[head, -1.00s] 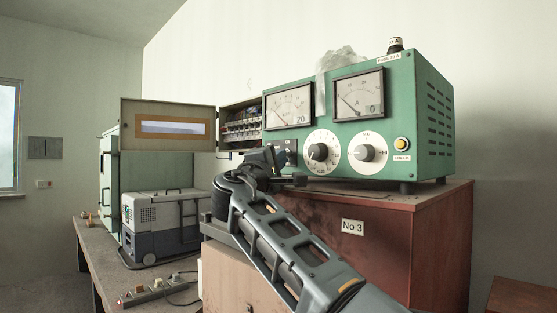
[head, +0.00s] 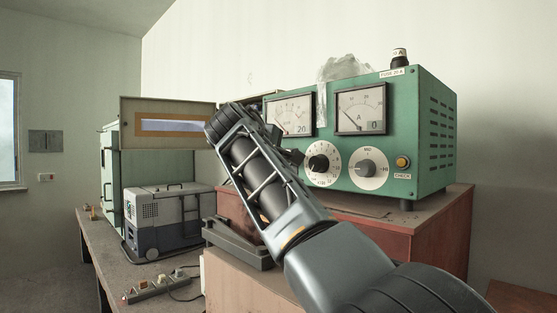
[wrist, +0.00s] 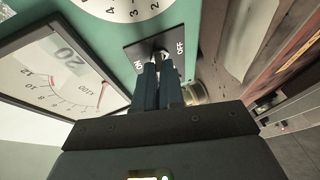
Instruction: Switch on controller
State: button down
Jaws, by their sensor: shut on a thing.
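The controller (head: 440,150) is a green metal box with two gauges and two dials, standing on a reddish-brown cabinet. In the wrist view its dark switch plate (wrist: 136,52) carries the labels ON and OFF. My gripper (wrist: 160,68) is at this plate, its two dark fingers closed on the small toggle switch (wrist: 158,56) between the labels. The fingers cover most of the toggle, so I cannot tell which way it leans. In the head view my arm hides the switch plate and most of the gripper.
The left gauge (wrist: 50,72) and a white dial (wrist: 118,8) lie close to the fingers. An open panel door (head: 168,108) stands left of the controller. A grey portable case (head: 165,220) and a power strip (head: 150,288) are on the bench at left.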

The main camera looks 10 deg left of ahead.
jog(key=shift+d+r+g, duration=0.1)
jog(key=shift+g, duration=0.2)
dwell(0.4)
jog(key=c, duration=1.5)
grip_release()
jog(key=shift+w, duration=0.1)
jog(key=shift+b+v, duration=1.35)
jog(key=shift+v, duration=2.6)
